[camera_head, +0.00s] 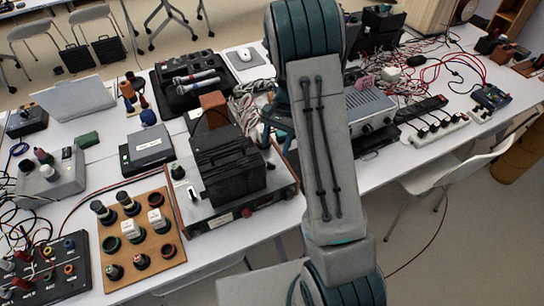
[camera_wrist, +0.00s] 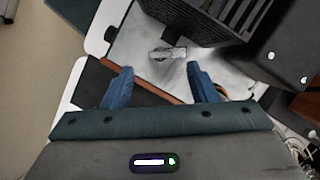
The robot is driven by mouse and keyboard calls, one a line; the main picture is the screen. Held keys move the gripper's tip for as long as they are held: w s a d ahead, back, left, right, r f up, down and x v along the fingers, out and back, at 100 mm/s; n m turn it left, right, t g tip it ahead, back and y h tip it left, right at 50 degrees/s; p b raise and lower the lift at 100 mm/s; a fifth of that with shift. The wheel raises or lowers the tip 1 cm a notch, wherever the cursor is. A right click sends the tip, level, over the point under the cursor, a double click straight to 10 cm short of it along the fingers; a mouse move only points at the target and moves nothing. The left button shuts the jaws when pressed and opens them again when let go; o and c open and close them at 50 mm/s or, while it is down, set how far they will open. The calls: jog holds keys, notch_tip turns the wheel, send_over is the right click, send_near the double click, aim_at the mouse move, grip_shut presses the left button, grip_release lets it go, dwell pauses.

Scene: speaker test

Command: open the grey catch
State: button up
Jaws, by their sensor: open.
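A small grey catch (camera_wrist: 168,52) sits on a pale metal panel (camera_wrist: 135,45) in the wrist view, beside a black ribbed box. It looks like a short lever lying flat. My gripper (camera_wrist: 159,74) is open, with its two blue fingers apart and nothing between them. The catch shows just beyond the fingertips, roughly in line with the gap. I see no contact, and the height of the fingers above the panel is hard to tell. In the head view my arm covers much of the middle, and I cannot make out the fingertips clearly.
The black ribbed box (camera_head: 228,165) stands on the panel device and rises close to the catch. A brown board with knobs (camera_head: 140,238) lies to the left. A silver unit (camera_head: 372,108), cables and a power strip (camera_head: 438,128) crowd the right. A white chair (camera_head: 458,172) stands in front.

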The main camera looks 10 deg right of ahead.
aim_at(271, 162)
jog(key=x, duration=0.5)
jog(key=shift+a+f+p, duration=0.1)
jog(key=shift+f+p, duration=0.2)
jog(key=shift+p, duration=0.05)
jog(key=c, duration=1)
